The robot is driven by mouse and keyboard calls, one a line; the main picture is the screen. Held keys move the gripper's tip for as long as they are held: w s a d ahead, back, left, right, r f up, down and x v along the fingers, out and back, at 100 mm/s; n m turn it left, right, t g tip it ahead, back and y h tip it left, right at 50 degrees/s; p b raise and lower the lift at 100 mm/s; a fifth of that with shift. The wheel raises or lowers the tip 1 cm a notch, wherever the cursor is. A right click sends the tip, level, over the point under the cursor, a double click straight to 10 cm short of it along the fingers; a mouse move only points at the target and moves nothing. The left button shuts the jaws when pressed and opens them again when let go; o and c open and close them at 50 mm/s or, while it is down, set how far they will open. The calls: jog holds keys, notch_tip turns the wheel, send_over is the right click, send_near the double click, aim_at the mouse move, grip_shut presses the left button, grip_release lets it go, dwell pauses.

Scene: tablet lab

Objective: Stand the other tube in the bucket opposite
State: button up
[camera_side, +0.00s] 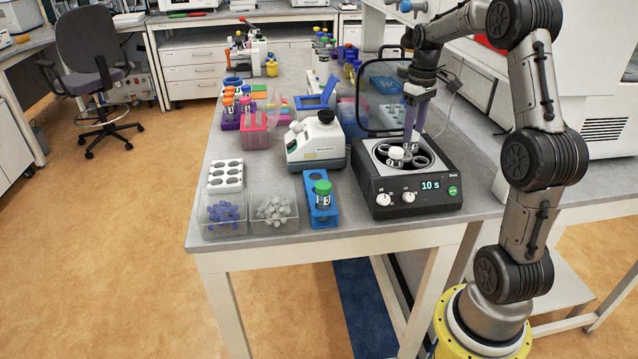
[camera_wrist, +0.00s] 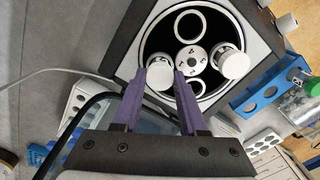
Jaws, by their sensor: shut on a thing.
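My gripper (camera_side: 412,148) reaches down into the open centrifuge (camera_side: 372,199). Its purple fingers, also in the wrist view (camera_wrist: 165,76), are shut on a white-capped tube (camera_wrist: 159,76). This tube is over or in the rotor's left side in the wrist view; how deep it sits I cannot tell. Another white-capped tube (camera_wrist: 236,65) stands in the bucket across the hub (camera_wrist: 191,60); in the side view a white cap (camera_side: 396,153) shows in the bowl. An empty bucket ring (camera_wrist: 190,10) lies at the top of the wrist view. My fingers hide part of the rotor.
The raised lid (camera_side: 362,92) stands behind the bowl. Left of the centrifuge is a blue rack (camera_side: 311,213) with a green-capped tube (camera_side: 323,187). Nearby are a white and grey device (camera_side: 315,143), bins of blue caps (camera_side: 222,212) and white caps (camera_side: 273,209), and a white rack (camera_side: 225,178).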

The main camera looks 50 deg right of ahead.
jog(key=o, duration=1.1)
